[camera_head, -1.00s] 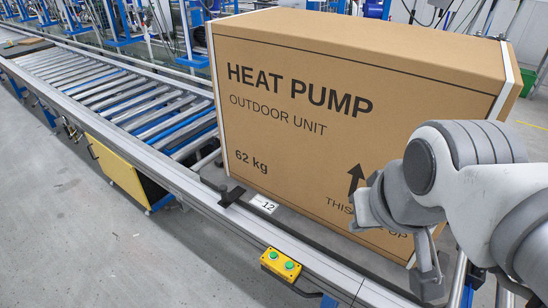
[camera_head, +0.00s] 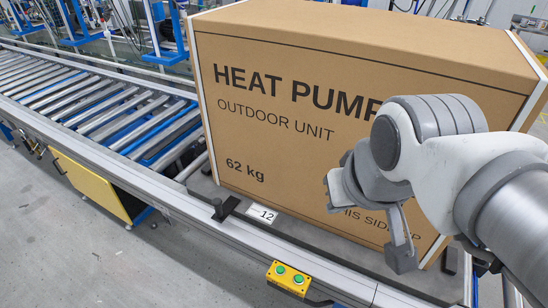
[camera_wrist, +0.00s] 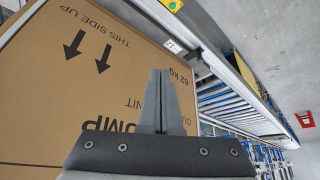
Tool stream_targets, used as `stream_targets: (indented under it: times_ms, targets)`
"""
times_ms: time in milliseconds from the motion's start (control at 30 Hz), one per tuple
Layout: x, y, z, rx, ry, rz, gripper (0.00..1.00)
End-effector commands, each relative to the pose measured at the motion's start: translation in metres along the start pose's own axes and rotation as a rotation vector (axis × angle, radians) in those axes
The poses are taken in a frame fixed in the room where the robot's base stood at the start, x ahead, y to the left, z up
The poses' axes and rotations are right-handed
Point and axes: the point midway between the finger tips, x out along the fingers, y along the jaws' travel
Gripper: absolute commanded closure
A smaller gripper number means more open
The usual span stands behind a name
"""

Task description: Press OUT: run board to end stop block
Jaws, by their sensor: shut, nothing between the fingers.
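The yellow button box (camera_head: 289,277) with two green buttons sits on the conveyor's near side rail. Its edge also shows at the top of the wrist view (camera_wrist: 173,4). Which button is OUT is too small to read. A dark block with an upright peg (camera_head: 224,208), possibly the end stop block, sits on the near rail. The large heat pump carton (camera_head: 265,120) stands upright on a dark surface (camera_head: 300,226), which may be the board and is mostly hidden. My gripper (camera_head: 404,262) is shut and empty, in front of the carton, right of and above the button box. Its closed fingers show in the wrist view (camera_wrist: 162,85).
Bare rollers (camera_head: 120,110) run left from the carton. A white "12" label (camera_head: 261,213) lies beside the dark block. A red object (camera_wrist: 306,119) is on the floor. The near-side floor is open.

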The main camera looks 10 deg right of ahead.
Motion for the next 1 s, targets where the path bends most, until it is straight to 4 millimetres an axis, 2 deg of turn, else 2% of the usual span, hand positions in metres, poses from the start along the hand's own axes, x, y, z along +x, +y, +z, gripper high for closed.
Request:
stream_targets:
  times_ms: [267,367,467,567,800,1000]
  targets:
    - [0.001,0.000,0.000,-0.003,-0.002,0.002,1.00]
    - [0.011,0.002,-0.001,-0.024,-0.019,0.013,1.00]
    - [0.031,0.004,-0.004,-0.077,-0.053,0.037,1.00]
    - [0.062,0.009,-0.009,-0.157,-0.106,0.063,1.00]
    - [0.149,0.018,-0.013,-0.389,-0.244,0.077,1.00]
    - [0.230,0.020,-0.004,-0.579,-0.347,0.025,1.00]
